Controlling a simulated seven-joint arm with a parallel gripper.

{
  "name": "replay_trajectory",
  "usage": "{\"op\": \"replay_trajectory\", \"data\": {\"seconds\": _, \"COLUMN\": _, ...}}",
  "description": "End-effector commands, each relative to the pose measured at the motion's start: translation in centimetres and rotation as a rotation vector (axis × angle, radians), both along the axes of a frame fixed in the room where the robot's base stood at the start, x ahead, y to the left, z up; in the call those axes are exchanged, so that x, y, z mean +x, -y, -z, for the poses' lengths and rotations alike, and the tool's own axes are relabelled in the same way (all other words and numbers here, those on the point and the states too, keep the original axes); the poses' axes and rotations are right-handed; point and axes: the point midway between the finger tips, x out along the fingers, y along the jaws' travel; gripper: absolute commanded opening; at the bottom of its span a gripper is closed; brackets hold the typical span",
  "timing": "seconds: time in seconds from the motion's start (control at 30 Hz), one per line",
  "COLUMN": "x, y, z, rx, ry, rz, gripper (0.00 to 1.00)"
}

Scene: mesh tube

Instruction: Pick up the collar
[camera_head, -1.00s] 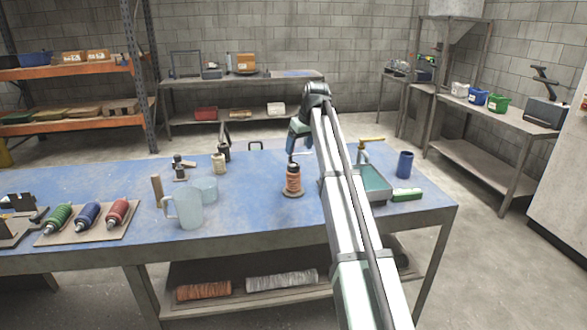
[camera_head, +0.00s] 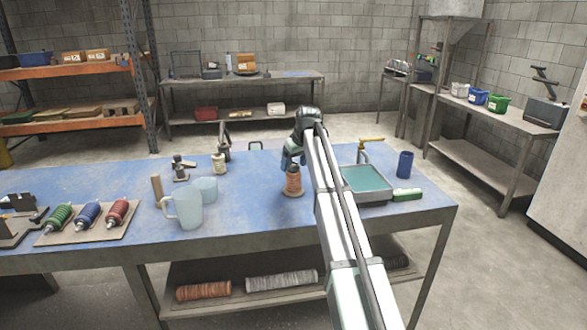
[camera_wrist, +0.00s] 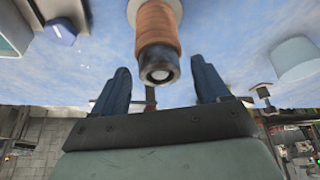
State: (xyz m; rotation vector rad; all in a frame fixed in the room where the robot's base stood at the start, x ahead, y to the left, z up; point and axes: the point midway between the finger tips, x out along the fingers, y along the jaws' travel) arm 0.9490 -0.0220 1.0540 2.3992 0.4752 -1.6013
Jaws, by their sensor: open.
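The orange mesh tube (camera_head: 293,181) stands upright on a round base on the blue table. A dark ring, which looks like the collar (camera_head: 292,168), sits at its top end. In the wrist view the dark collar (camera_wrist: 158,62) shows a round opening, with the orange mesh (camera_wrist: 158,27) behind it. My gripper (camera_head: 291,158) is just above the tube's top in the head view and partly covers it. In the wrist view my gripper (camera_wrist: 160,70) is open and empty, one finger on each side of the collar, with gaps to both.
A teal-lined tray (camera_head: 367,181), a green-handled brush (camera_head: 407,195) and a blue cup (camera_head: 405,164) are to the right. Several coloured spools (camera_head: 88,213) lie at far left.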

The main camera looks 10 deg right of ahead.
Motion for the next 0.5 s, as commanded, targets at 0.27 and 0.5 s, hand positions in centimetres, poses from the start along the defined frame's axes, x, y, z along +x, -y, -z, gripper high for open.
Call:
{"op": "replay_trajectory", "data": {"seconds": 0.27, "x": -0.02, "y": 0.01, "z": -0.02, "rx": 0.0, "ry": 0.0, "rz": 0.0, "gripper": 0.55}}
{"op": "replay_trajectory", "data": {"seconds": 0.5, "x": -0.03, "y": 0.01, "z": -0.03, "rx": 0.0, "ry": 0.0, "rz": 0.0, "gripper": 0.32}}
